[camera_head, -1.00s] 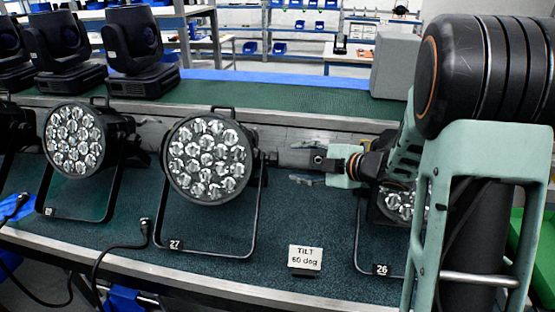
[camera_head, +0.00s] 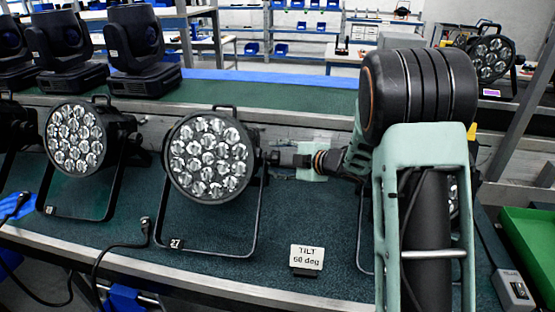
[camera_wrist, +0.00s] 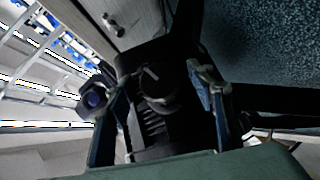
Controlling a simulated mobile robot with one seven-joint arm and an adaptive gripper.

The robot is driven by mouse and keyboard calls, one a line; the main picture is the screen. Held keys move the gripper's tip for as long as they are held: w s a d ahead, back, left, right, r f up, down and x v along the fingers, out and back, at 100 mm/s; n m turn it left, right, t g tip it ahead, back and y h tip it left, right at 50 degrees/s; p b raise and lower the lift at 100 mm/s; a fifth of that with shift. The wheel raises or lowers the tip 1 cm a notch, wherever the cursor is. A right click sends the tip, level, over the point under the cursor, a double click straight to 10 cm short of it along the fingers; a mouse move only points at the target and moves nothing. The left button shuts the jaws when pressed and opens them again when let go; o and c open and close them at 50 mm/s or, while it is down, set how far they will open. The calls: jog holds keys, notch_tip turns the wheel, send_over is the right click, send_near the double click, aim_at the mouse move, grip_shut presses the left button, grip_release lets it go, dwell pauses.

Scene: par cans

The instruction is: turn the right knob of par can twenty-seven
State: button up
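Par can twenty-seven (camera_head: 211,157), black with several clear lenses, stands on its yoke on the green bench, label "27" at its foot. Its right knob (camera_head: 269,158) sticks out at the yoke's right side. My gripper (camera_head: 281,161) has come in from the right, its fingers around or just beside the knob. In the wrist view, my gripper (camera_wrist: 158,82) is open, with one finger on each side of the round dark knob (camera_wrist: 156,88). There are gaps between knob and fingers; contact is not visible. The can's body shows behind the knob.
A "TILT 60 deg" sign (camera_head: 306,257) stands on the bench in front. Another par can (camera_head: 80,140) stands to the left, and a can at right is mostly hidden by my arm. A cable (camera_head: 120,248) lies at the front edge. Moving heads (camera_head: 135,45) stand behind.

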jog(key=c, duration=1.1)
jog(key=shift+c, duration=0.2)
